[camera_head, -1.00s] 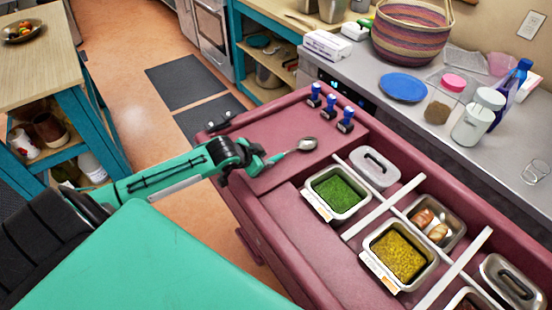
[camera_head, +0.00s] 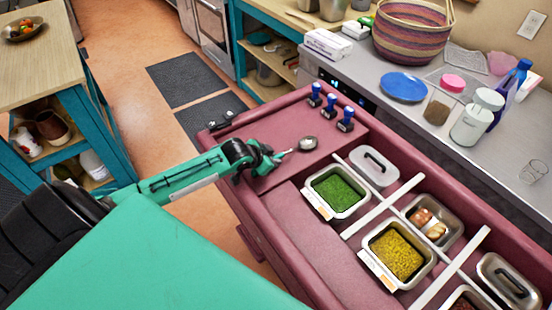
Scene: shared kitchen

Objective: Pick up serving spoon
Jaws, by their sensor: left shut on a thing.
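The serving spoon (camera_head: 307,143) has a metal bowl and a teal handle. It is over the bare left section of the dark red counter (camera_head: 272,133), below the blue-topped stamps. My left gripper (camera_head: 272,160) is shut on the spoon's handle, and its fingers hide most of the handle. The spoon's bowl points to the upper right. I cannot tell whether the spoon still touches the counter. My right gripper is not in view.
Metal tubs with green (camera_head: 337,189) and yellow food (camera_head: 397,252) sit right of the gripper, with white dividers between tubs. Blue-topped stamps (camera_head: 330,105) stand behind the spoon. A grey worktop with a blue plate (camera_head: 403,87) lies beyond.

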